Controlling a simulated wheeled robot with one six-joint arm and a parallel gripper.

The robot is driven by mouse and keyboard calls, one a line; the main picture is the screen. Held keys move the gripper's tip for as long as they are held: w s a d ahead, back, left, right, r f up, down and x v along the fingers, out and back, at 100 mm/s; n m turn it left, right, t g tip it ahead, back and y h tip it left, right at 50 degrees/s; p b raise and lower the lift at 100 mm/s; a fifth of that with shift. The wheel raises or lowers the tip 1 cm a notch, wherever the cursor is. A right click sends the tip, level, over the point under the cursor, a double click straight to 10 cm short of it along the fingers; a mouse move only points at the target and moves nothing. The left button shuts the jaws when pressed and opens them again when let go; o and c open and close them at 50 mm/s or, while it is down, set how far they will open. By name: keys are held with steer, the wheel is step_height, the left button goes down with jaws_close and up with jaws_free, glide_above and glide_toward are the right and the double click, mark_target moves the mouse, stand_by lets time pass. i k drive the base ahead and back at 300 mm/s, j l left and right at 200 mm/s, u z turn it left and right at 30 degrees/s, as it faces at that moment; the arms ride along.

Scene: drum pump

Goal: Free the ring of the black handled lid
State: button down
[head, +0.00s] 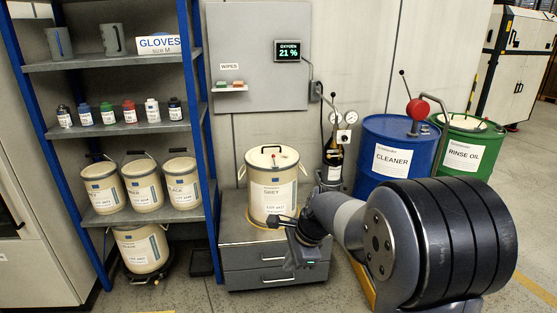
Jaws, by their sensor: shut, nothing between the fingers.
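A cream drum labelled GREY (273,205) stands on a grey drawer cabinet. Its lid (262,158) carries a black handle (270,149) on top, and a ring (288,165) runs around the lid's rim. My gripper (274,219) is shut and empty, low in front of the drum's right side. It hides part of the drum's lower right, and I cannot tell if it touches it.
The grey cabinet (250,255) stands beside a shelf (145,128) with several cans and small bottles. A dark bottle (333,158) with gauges, a blue CLEANER drum (385,175) and a green RINSE OIL drum (462,150) stand to the right. Air above the lid is clear.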

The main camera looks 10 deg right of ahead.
mark_target(259, 158)
steer(key=i+l, duration=0.15)
steer(key=i, duration=0.5)
steer(key=i+l, duration=0.15)
steer(key=i, duration=0.45)
steer(key=i+l, duration=0.1)
steer(key=i, duration=0.55)
steer(key=i+l, duration=0.15)
steer(key=i, duration=0.45)
